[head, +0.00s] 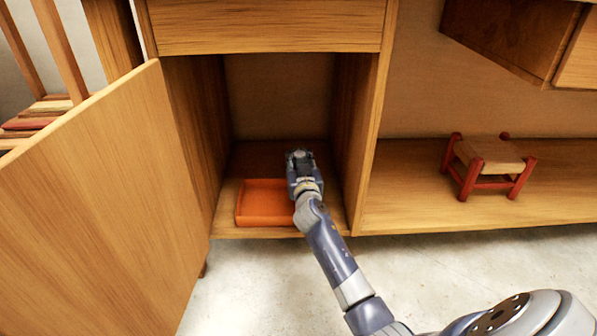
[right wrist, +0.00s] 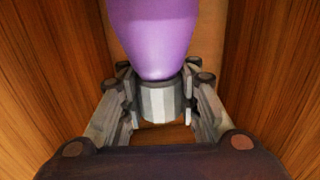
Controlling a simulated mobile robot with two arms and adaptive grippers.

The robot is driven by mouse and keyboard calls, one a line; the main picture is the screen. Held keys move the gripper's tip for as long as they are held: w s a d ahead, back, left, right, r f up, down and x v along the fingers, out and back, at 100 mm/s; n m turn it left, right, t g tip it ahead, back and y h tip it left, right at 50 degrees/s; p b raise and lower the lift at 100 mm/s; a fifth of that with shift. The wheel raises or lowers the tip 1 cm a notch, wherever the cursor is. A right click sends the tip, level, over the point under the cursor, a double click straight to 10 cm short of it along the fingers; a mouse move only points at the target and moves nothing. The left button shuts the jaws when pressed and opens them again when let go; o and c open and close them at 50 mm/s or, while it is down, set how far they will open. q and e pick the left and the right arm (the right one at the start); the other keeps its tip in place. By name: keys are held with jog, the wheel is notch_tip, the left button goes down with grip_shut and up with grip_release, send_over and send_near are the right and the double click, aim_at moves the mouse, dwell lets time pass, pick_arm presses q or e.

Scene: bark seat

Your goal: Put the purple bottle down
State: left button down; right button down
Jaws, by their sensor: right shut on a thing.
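The purple bottle (right wrist: 158,35) shows in the right wrist view, with its grey ribbed end (right wrist: 158,102) between my right gripper's fingers (right wrist: 160,108). The gripper is shut on it. The bottle's far part runs out of the top of that view. In the head view my right gripper (head: 300,160) reaches into the open cabinet compartment, just above and beside the orange tray (head: 264,222). The bottle is hidden there behind the gripper. I cannot tell whether the bottle touches the compartment floor (head: 258,163). My left gripper is not in view.
The wooden cabinet door (head: 100,200) stands open at the left. The compartment's side walls (head: 355,120) are close on both sides. A small red-legged stool (head: 488,165) stands on the open shelf to the right. A drawer front (head: 265,25) lies above the compartment.

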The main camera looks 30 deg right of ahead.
jog(key=shift+w, duration=0.15)
jog(key=shift+f+b, duration=1.5)
jog(key=shift+f, duration=0.2)
jog(key=shift+f, duration=0.15)
jog(key=c, duration=1.2)
grip_release()
